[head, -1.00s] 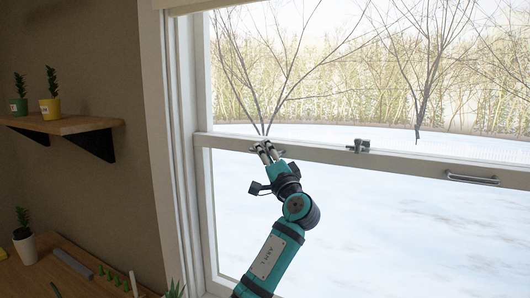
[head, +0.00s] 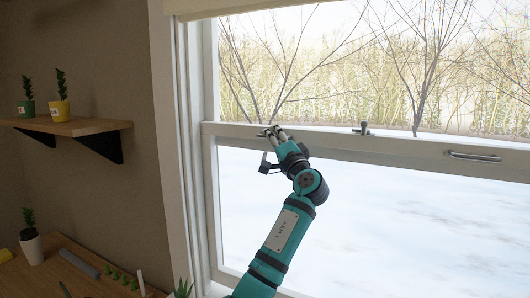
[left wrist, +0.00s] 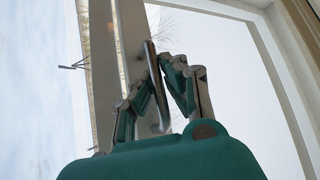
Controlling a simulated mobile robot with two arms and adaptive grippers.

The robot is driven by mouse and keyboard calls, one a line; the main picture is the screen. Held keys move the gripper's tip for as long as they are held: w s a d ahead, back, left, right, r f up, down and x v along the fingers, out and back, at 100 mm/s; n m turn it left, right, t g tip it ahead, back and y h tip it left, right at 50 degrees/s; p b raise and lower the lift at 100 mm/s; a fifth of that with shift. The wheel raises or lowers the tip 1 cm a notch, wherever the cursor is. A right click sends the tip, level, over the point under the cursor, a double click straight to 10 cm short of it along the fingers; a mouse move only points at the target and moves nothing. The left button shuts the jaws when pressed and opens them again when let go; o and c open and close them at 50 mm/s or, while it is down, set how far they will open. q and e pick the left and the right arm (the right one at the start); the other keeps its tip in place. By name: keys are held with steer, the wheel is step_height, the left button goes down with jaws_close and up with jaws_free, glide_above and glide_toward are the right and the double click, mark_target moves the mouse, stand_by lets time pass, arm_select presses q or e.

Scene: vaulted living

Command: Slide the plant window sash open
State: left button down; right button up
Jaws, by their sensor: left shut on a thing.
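The window's lower sash has a pale rail (head: 400,153) crossing the head view, with snow behind the glass. A metal pull handle (head: 473,156) is on the right of the rail and stands free. My left gripper (head: 273,132) is at the left end of the rail, reaching up from below. In the left wrist view a second metal handle bar (left wrist: 158,105) runs between the fingers of my left gripper (left wrist: 157,82), which is shut on it. In the head view this handle is mostly hidden by the fingers. My right gripper is not in view.
A latch (head: 362,129) stands at the top of the rail. A wall shelf (head: 70,127) with two potted plants is on the left. Below it is a wooden table (head: 75,275) with a white-potted plant (head: 32,247) and small items. Space right of my arm is clear.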

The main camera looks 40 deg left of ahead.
arm_select(q)
step_height(320, 180, up, 9)
steer(key=shift+s+r+p, duration=0.1)
steer(key=shift+r+p, duration=0.1)
steer(key=shift+p, duration=1)
step_height(320, 180, up, 8)
steer(key=p, duration=0.3)
steer(key=shift+r, duration=0.2)
steer(key=c, duration=1.7)
jaws_free()
steer(key=shift+o, duration=0.2)
steer(key=shift+d+r, duration=0.1)
steer(key=shift+d, duration=0.05)
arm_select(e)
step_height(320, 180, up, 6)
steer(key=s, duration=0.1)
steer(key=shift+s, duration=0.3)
arm_select(q)
steer(key=v, duration=1.2)
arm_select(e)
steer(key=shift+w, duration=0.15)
